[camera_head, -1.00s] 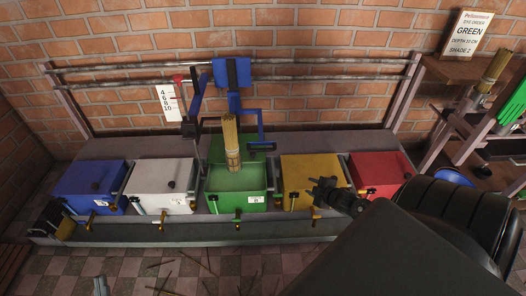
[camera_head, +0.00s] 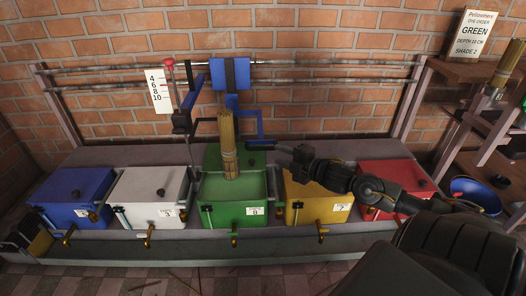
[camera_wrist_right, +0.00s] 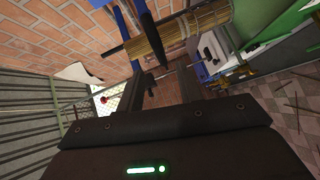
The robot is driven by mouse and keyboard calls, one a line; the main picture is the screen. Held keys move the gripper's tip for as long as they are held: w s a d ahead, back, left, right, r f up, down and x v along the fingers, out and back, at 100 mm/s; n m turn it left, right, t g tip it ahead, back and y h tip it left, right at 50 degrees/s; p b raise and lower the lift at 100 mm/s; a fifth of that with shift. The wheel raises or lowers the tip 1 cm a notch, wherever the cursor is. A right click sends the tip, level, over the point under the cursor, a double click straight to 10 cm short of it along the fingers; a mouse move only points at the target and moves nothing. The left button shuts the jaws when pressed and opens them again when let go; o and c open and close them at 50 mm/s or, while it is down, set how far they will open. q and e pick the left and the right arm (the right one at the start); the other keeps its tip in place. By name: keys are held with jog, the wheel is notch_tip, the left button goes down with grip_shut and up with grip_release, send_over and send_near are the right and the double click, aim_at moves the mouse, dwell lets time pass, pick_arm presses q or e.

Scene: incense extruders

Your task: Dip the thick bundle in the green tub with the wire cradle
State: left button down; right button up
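The thick bundle (camera_head: 228,145) of tan sticks stands nearly upright in the blue wire cradle (camera_head: 231,76), over the open green tub (camera_head: 240,214). I cannot tell whether its lower end touches the green liquid. A dark handle (camera_head: 262,146) juts right from the cradle. My right gripper (camera_head: 286,151) is just right of this handle, above the yellow tub. In the right wrist view, the right gripper (camera_wrist_right: 167,82) has its fingers apart, with the handle (camera_wrist_right: 152,40) ahead of them and the bundle (camera_wrist_right: 180,32) beyond. My left gripper is out of view.
Blue (camera_head: 75,194), white (camera_head: 153,196), yellow (camera_head: 318,202) and red tubs (camera_head: 392,183) flank the green one. A depth card (camera_head: 158,91) hangs behind, near a red knob (camera_head: 169,62). The order sign (camera_head: 473,36) reads GREEN, depth 10 cm, shade 2. Shelves stand at right.

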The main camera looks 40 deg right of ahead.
aim_at(263, 149)
jog(key=w, duration=0.2)
jog(key=w+f+b, duration=0.1)
jog(key=w, duration=0.2)
jog(key=w+a+b, duration=0.1)
jog(key=w, duration=0.2)
jog(key=shift+w+a+f, duration=0.1)
jog(key=shift+w+f, duration=0.05)
grip_shut()
